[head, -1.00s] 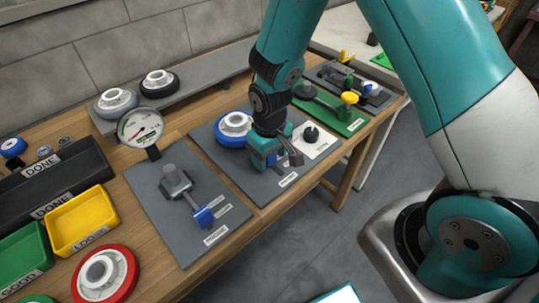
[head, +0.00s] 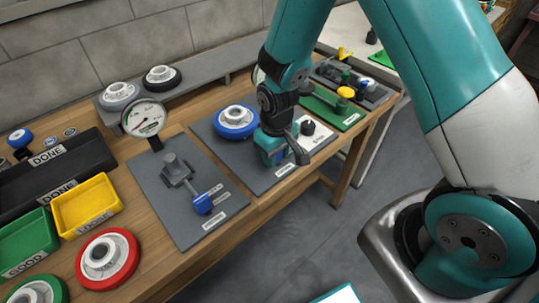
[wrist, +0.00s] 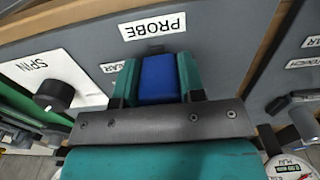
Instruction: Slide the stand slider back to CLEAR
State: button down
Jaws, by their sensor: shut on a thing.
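The stand slider's blue handle (wrist: 158,78) sits between the two teal fingers of my gripper (wrist: 158,85) in the wrist view. My gripper is shut on it. A PROBE label (wrist: 153,26) lies on the grey plate just beyond the handle, and a second label (wrist: 112,67), partly hidden by a finger, lies beside it. In the head view my gripper (head: 280,154) is low over the front part of the grey stand plate (head: 208,131). A blue wheel with a white hub (head: 236,121) sits at the back of that plate. The slider's rail is hidden.
A white SPIN plate with a black knob (head: 308,128) is close right of my gripper. Left is another grey plate with a blue-handled slider (head: 202,204) and a dial gauge (head: 144,117). A red wheel (head: 107,259) and yellow tray (head: 86,204) stand farther left.

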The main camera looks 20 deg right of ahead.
jog(key=shift+s+d, duration=0.15)
jog(key=shift+d, duration=0.1)
jog(key=c, duration=0.7)
grip_release()
jog(key=shift+a, duration=0.1)
jog(key=shift+a+r, duration=0.1)
jog(key=shift+r, duration=0.05)
notch_tip(320, 180, up, 17)
jog(key=shift+r, duration=0.1)
jog(key=s+a+r+n+y, duration=0.1)
jog(key=s+a+r, duration=0.1)
jog(key=s, duration=0.4)
jog(key=s+a+r+n+y, duration=0.1)
jog(key=s+a+r, duration=0.1)
jog(key=s, duration=0.4)
jog(key=s+a+r+n+y, duration=0.1)
jog(key=s+a+r+y, duration=0.1)
jog(key=s+r, duration=0.2)
jog(key=shift+s+r+n, duration=0.15)
jog(key=shift+s+r, duration=0.05)
jog(key=shift+s, duration=0.35)
jog(key=shift+s+r+n, duration=0.15)
jog(key=shift+s, duration=0.4)
